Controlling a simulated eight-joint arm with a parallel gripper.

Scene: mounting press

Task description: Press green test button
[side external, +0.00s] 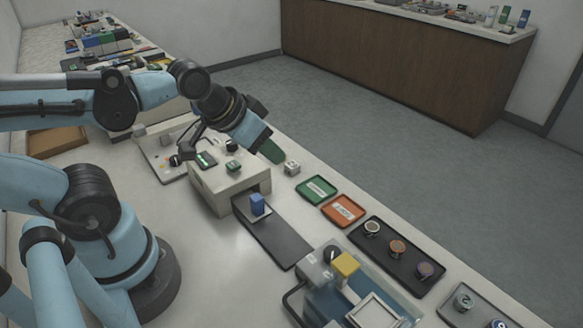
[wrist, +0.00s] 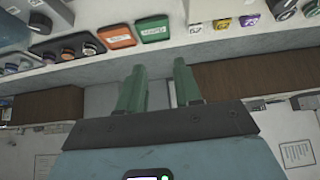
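In the side external view, a small green-topped button (side external: 233,166) sits on top of the white press housing (side external: 225,185). My gripper (side external: 272,151) is above the bench, to the right of this button and apart from it. It points down and to the right, past the press. In the wrist view, the two green fingers of my gripper (wrist: 160,70) stand apart with nothing between them. The gripper is open and empty. I cannot pick out the green-topped button in the wrist view.
A white cube (side external: 292,168), a green tray (side external: 316,189) and an orange tray (side external: 343,211) lie along the bench's far edge. A black tray (side external: 385,260) holds round samples.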

